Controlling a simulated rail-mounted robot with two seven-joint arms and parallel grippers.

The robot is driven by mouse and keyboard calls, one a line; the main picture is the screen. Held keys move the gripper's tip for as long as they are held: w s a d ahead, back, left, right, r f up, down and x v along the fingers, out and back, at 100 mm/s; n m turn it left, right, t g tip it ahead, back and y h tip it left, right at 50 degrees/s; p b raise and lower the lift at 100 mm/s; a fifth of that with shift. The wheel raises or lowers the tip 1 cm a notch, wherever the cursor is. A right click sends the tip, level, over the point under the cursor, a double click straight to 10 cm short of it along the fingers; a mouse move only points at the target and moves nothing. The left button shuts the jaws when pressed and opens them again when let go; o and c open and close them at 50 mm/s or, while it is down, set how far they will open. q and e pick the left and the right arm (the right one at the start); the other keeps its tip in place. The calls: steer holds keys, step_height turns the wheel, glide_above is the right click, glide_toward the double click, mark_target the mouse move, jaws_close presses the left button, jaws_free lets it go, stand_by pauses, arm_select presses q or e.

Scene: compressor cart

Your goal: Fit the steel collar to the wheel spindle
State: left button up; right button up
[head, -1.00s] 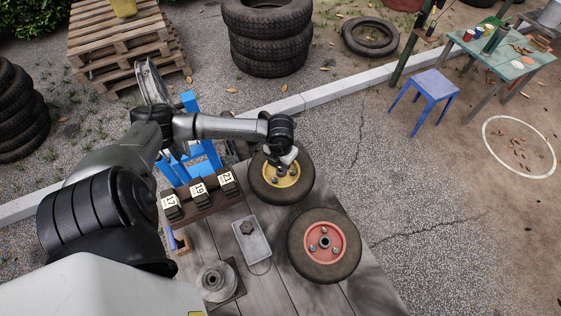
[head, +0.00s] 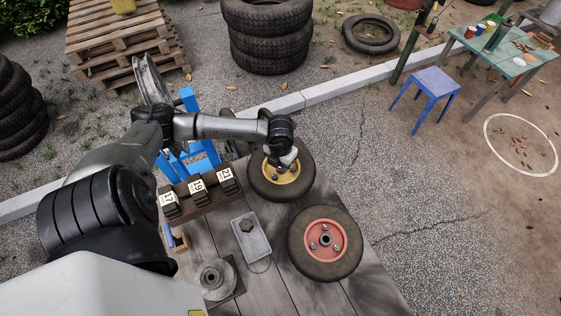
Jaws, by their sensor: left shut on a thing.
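My left gripper (head: 281,164) is over the yellow hub (head: 284,181) of the upper wheel. It is shut on a small piece at its fingertips, mostly hidden by the gripper. I cannot tell for certain whether that piece is the steel collar, or whether it touches the hub. The upper wheel's black tyre (head: 303,182) lies flat at the table's far end. A second wheel with a red hub (head: 341,242) lies nearer, with bolts and a dark centre showing. A stepped round steel part (head: 213,277) stands on a square plate at the near left. My right gripper is out of view.
A grey tray (head: 257,249) with a hex nut lies mid-table. A rack of blocks marked 17, 19 and 21 (head: 198,188) stands at the left edge, by a blue stand (head: 206,164). The wooden table (head: 285,290) has bare boards at the front.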

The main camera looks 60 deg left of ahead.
arm_select(q)
steer(key=o, duration=1)
steer(key=shift+o, duration=0.6)
steer(key=o, duration=0.3)
steer(key=shift+r+p, duration=1)
steer(key=shift+r, duration=0.1)
steer(key=shift+r+p, duration=1.8)
steer(key=shift+r, duration=0.55)
